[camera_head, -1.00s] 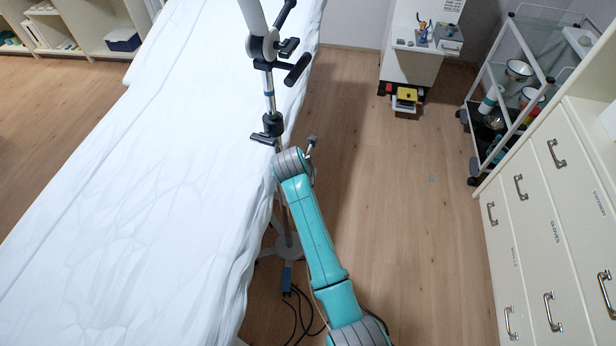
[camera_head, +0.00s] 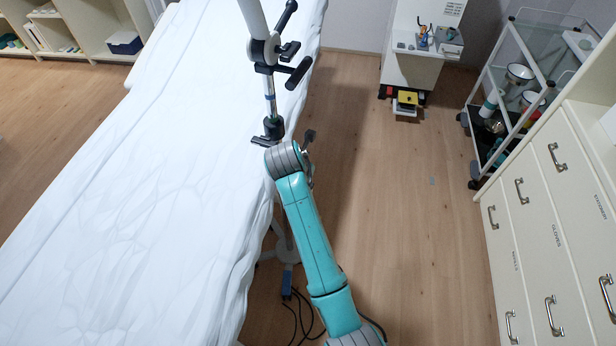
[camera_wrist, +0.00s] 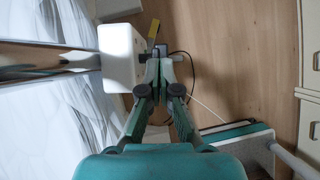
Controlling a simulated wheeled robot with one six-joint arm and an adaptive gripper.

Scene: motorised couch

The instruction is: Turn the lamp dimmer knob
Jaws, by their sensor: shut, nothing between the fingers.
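The lamp's upright (camera_head: 270,95) stands along the couch's right edge in the head view, with black handles and clamps on it. In the wrist view a shiny metal pole (camera_wrist: 50,66) enters from the left and meets a white box (camera_wrist: 119,58). I cannot pick out the dimmer knob for certain. My gripper (camera_wrist: 159,66) is shut and empty, its fingertips close to the box's right side. I cannot tell whether they touch it.
The couch (camera_head: 130,180) under a white sheet fills the left. Cables and a blue part (camera_head: 287,284) of the stand lie on the floor below my arm. A cabinet (camera_head: 540,230) and glass trolley (camera_head: 510,85) stand right.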

